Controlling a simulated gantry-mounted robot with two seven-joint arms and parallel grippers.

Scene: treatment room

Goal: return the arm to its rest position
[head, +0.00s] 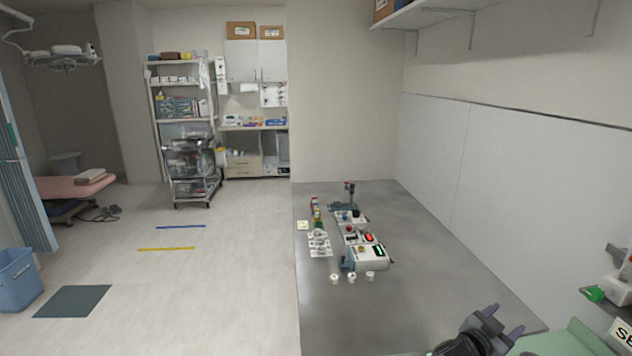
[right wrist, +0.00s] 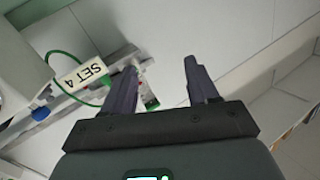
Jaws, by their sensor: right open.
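My right gripper (head: 502,322) shows at the lower right of the head view, over the near part of the grey table (head: 430,240). In the right wrist view the gripper (right wrist: 158,82) has its two dark fingers spread apart with nothing between them. Behind its left finger lies a green-ended item (right wrist: 150,101), apart or touching, I cannot tell. My left gripper does not show in the head view.
Devices with lit displays (head: 368,256) and several small white cups (head: 352,277) stand mid-table. At the right edge is equipment with a green part (head: 592,294); a "SET 4" label (right wrist: 85,75) shows in the wrist view. A shelf (head: 440,12) overhangs the upper right. The table's near middle is clear.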

